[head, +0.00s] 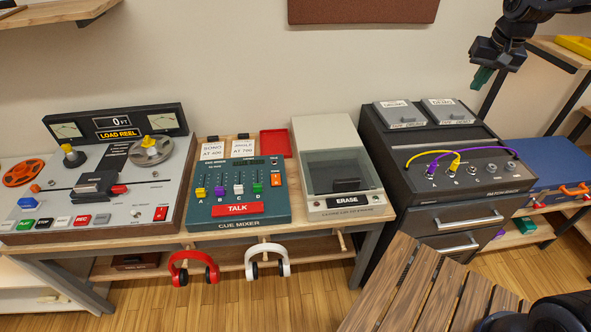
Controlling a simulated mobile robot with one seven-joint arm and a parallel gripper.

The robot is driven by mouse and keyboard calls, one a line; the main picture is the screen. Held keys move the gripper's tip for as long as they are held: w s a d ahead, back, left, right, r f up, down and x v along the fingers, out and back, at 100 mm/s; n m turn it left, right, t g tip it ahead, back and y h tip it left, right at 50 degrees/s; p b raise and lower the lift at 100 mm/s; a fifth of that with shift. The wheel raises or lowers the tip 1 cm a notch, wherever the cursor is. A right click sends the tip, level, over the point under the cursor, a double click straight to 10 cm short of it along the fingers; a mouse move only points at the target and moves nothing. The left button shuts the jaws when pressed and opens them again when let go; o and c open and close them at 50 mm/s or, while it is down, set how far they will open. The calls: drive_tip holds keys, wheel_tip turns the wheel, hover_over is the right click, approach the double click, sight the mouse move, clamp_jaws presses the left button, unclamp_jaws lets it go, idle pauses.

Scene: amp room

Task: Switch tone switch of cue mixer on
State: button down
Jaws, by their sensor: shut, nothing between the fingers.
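The cue mixer (237,194) is a dark teal box on the wooden bench in the head view. It has yellow, purple, white and green fader knobs, a red TALK bar and a lit orange switch (277,180) at its right side. A small knob or switch sits near its upper right corner; which control is the tone switch is too small to read. My gripper (482,77) is shut and empty, high at the upper right, above the patch bay and far from the mixer.
A tape machine (96,190) stands left of the mixer and an eraser box (335,165) right of it. The patch bay cabinet (440,165) is further right. Red (194,268) and white headphones (267,260) hang below the bench. A slatted wooden top (420,290) is in front.

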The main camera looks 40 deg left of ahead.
drive_tip(key=s+a+f+n, duration=0.1)
drive_tip(key=a+f, duration=0.2)
drive_tip(key=a, duration=0.5)
drive_tip(key=s+a+f, duration=0.2)
drive_tip(key=a, duration=0.6)
drive_tip(key=n+g, duration=0.1)
drive_tip(key=n, duration=0.3)
hover_over(275, 175)
drive_tip(key=s+d, duration=0.1)
drive_tip(key=d, duration=0.1)
wheel_tip(275, 175, down, 20)
drive_tip(key=shift+s+a+f+h, duration=0.15)
drive_tip(key=shift+s+f+h, duration=0.05)
drive_tip(key=shift+h, duration=0.1)
drive_tip(key=f, duration=0.9)
drive_tip(key=w+a+f, duration=0.1)
drive_tip(key=f, duration=0.4)
drive_tip(key=shift+w+a, duration=0.1)
